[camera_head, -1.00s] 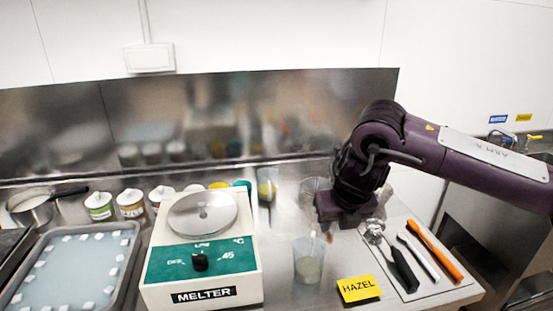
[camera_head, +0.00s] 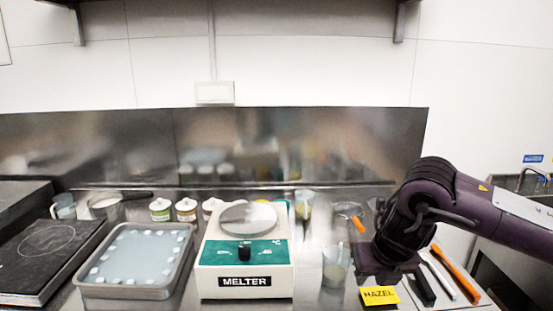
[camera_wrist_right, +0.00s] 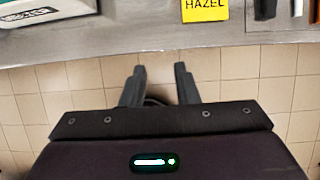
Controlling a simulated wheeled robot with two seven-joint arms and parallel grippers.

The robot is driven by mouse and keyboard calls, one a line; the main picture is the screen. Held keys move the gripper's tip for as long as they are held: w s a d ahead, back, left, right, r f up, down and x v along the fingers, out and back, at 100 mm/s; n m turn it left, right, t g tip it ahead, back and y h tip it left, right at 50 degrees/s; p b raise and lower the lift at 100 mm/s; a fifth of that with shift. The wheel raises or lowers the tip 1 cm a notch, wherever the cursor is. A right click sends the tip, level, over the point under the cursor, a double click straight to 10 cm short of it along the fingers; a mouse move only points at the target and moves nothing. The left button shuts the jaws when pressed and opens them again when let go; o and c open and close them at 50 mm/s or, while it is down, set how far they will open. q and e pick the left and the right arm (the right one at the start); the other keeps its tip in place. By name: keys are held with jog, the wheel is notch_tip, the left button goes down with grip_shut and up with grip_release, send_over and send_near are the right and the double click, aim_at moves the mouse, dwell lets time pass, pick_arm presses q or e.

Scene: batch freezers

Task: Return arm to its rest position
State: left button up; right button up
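My right arm comes in from the right in the head view. Its gripper (camera_head: 384,272) hangs at the front right of the bench, by the yellow HAZEL card (camera_head: 380,296), and its fingers are hard to make out there. In the right wrist view the two dark fingers (camera_wrist_right: 160,70) stand apart with nothing between them. They show against the tiled floor, just off the bench's front edge. The HAZEL card is also in the right wrist view (camera_wrist_right: 205,10), beyond the fingers. My left gripper is not in view.
A beaker (camera_head: 335,268) stands left of the gripper and the melter (camera_head: 243,282) farther left. Several tools, one an orange-handled one (camera_head: 456,274), lie to the right. A tray of white cubes (camera_head: 184,277) sits at left. The bench edge (camera_wrist_right: 110,45) is close to the fingers.

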jog(key=s+a+f+y, duration=0.2)
jog(key=a+f, duration=0.2)
jog(key=a, duration=0.5)
jog(key=s+a+f+y, duration=0.1)
jog(key=a+f+y, duration=0.2)
jog(key=a, duration=0.5)
jog(key=s+a+r+m+t+y, duration=0.3)
jog(key=s+a+m+t+y, duration=0.15)
jog(key=a+m, duration=0.55)
jog(key=s+d+f+m+h, duration=0.1)
jog(key=d+f+m+h, duration=0.2)
jog(key=d+m, duration=0.35)
jog(key=s+d+f+m+h, duration=0.2)
jog(key=d+f+m+h, duration=0.1)
jog(key=d+m, duration=0.4)
jog(key=s+d+f+m+g+h, duration=0.2)
jog(key=s+d+f+m+g, duration=0.1)
jog(key=s+d+f+m, duration=0.3)
jog(key=s+d+f+m+g+h, duration=0.25)
jog(key=s+d+f+m, duration=0.2)
jog(key=s+d, duration=0.3)
notch_tip(320, 180, down, 27)
jog(key=g, duration=0.1)
jog(key=s+d+f, duration=0.1)
jog(key=s+f, duration=0.9)
jog(key=s+d+f+g, duration=0.1)
jog(key=s+d+f, duration=0.1)
jog(key=s+f, duration=0.8)
jog(key=shift+d+g+y, duration=0.25)
jog(key=shift+g+y, duration=0.05)
